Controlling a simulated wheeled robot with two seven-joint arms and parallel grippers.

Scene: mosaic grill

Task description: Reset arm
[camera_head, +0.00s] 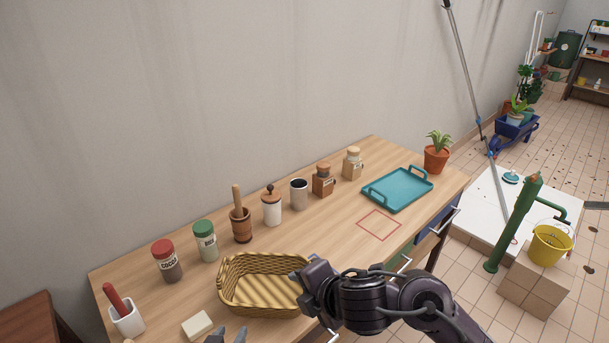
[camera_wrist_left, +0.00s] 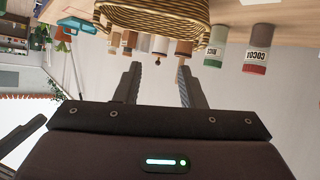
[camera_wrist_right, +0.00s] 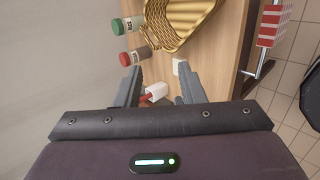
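My left gripper (camera_head: 228,336) shows only its fingertips at the bottom edge of the head view, near the table's front and the white block. In the left wrist view its fingers (camera_wrist_left: 158,82) are apart with nothing between them. My right gripper (camera_head: 299,286) reaches in from the right, in front of the basket's right end, and hides part of it. In the right wrist view its fingers (camera_wrist_right: 160,85) are apart and empty, pointing along the table toward the white cup.
A wicker basket (camera_head: 235,297), a white block (camera_head: 197,325) and a white cup (camera_head: 128,320) with a red handle are near the front left. Several jars, including a red-lidded one (camera_head: 168,264), line the back. A teal tray (camera_head: 400,192) sits right, beside a bare red-outlined square (camera_head: 379,225).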

